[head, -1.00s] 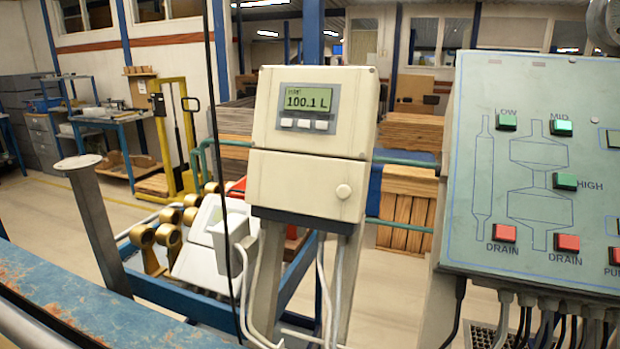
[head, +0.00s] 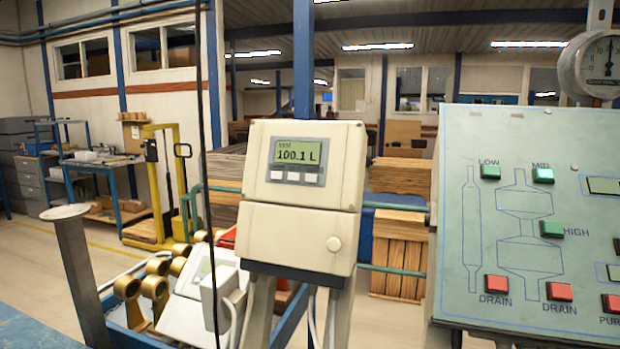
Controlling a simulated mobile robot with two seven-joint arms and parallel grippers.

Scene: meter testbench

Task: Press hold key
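A cream meter box (head: 301,195) stands upright on a grey post in the middle of the head view. Its upper part has a grey panel with a lit display (head: 297,152) reading 100.1 L. Neither of my grippers is in view.
A panel (head: 530,215) with green and red buttons stands at the right, with a round gauge (head: 604,64) above it. A black cable hangs left of the box. A grey flat-topped post (head: 78,270) and brass fittings (head: 155,284) are at the lower left.

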